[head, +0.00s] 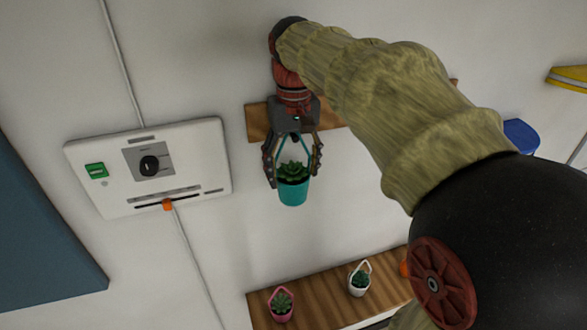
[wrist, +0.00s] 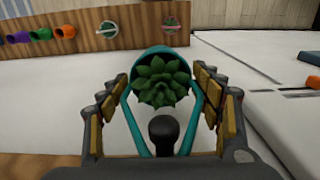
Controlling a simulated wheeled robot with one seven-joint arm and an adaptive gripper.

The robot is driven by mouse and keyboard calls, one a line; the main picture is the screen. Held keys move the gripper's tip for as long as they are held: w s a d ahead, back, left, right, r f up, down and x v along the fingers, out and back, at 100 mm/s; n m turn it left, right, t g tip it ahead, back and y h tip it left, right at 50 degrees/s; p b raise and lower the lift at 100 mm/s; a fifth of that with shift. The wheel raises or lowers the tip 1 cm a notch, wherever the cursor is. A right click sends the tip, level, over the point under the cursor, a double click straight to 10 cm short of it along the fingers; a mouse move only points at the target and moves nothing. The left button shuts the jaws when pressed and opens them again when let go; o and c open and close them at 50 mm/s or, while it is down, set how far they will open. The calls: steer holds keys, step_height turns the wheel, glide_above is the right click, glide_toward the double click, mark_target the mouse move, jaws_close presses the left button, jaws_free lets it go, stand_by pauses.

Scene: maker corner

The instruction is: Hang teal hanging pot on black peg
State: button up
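The teal hanging pot (head: 293,192) holds a green succulent and hangs below my gripper (head: 294,172) in front of the wall. In the wrist view the pot (wrist: 143,70) has its two teal straps running between my fingers. My gripper (wrist: 163,83) is open, with its fingers spread on both sides of the pot and a gap to the straps. A black peg (wrist: 163,128) with a round knob shows between the two straps. The top of the loop is hidden by my gripper, so I cannot tell whether it rests on the peg.
A wooden board (head: 258,123) is on the wall behind my gripper. A white panel (head: 210,150) with a dial is to the left. The wall between is clear.

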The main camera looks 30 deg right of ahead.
steer(key=o, duration=0.3)
steer(key=shift+f, duration=0.15)
steer(key=shift+o, duration=0.2)
step_height(320, 180, up, 12)
steer(key=shift+r, duration=0.15)
steer(key=s+a+f+n+t, duration=0.1)
steer(key=s+a+f+t, duration=0.1)
steer(key=s+a+f, duration=0.45)
steer(key=s+a+f+n+t, duration=0.1)
steer(key=s+a+f+t, duration=0.15)
steer(key=f, duration=0.65)
steer(key=s+a+f+n+t, duration=0.1)
steer(key=s+a+f, duration=0.35)
steer(key=f, duration=0.35)
step_height(320, 180, down, 25)
steer(key=b, duration=2.6)
steer(key=shift+s+d, duration=0.3)
steer(key=shift+d, duration=0.05)
